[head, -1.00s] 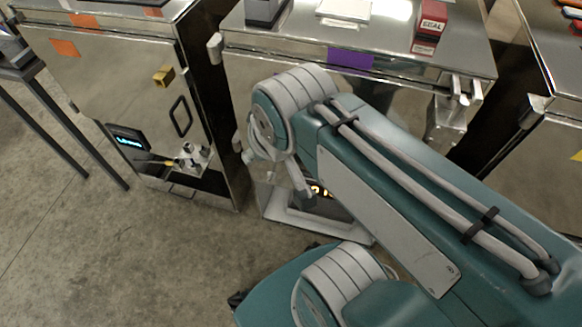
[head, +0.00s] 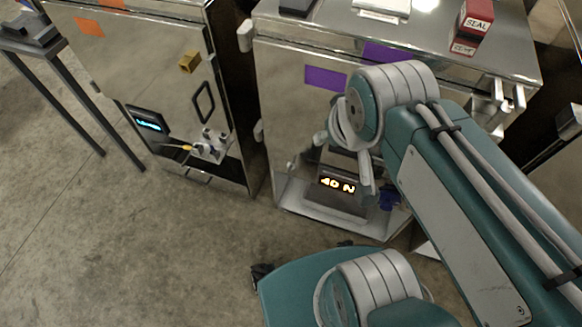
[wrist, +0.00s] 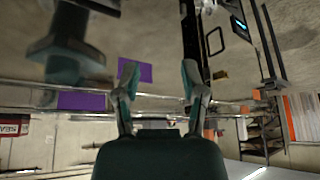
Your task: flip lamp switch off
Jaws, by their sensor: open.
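I cannot tell which part is the lamp switch. In the wrist view, the cyan display (wrist: 240,28) shows at the upper right, beyond the right finger. My gripper (wrist: 160,76) is open, with nothing between its fingers, in front of the metal trailer faces. In the head view my arm mostly hides it.
The middle trailer has an amber display (head: 338,185), a blue knob (head: 389,196) and a purple label (head: 325,77). A red box (head: 474,18) stands on its top. A dark stand (head: 75,85) is at the far left. The concrete floor (head: 120,240) in front is clear.

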